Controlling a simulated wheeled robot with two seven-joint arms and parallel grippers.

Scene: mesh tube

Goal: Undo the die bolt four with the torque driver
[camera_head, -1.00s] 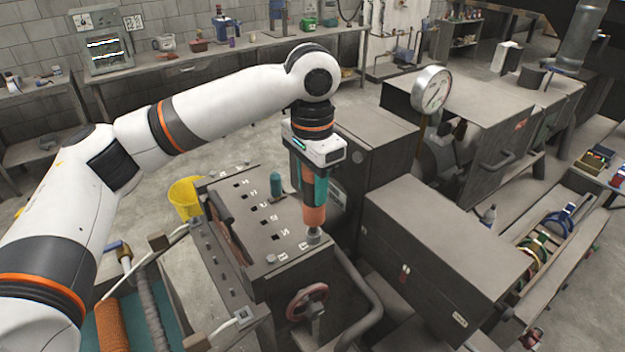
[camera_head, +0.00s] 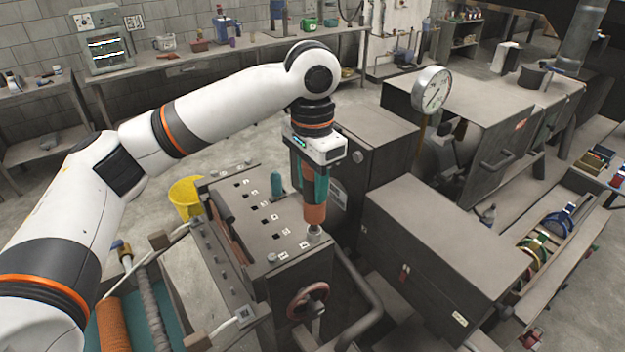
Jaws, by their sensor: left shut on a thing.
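My left gripper (camera_head: 314,165) points straight down over the grey machine block and is shut on the torque driver (camera_head: 314,196), which has an orange and teal body. The driver stands about upright, its lower tip at a die bolt (camera_head: 314,233) near the block's front right corner. I cannot tell whether the tip is seated on the bolt. White number marks and dark square holes run in rows along the block top (camera_head: 262,232). A second small bolt head (camera_head: 271,257) shows at the front left corner. My right gripper is not in view.
A teal cylinder (camera_head: 277,184) stands at the back of the block top. A red handwheel (camera_head: 307,300) and a bent pipe (camera_head: 368,300) are at the front. A large grey box (camera_head: 445,250) stands close on the right. A yellow bucket (camera_head: 186,196) is behind left.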

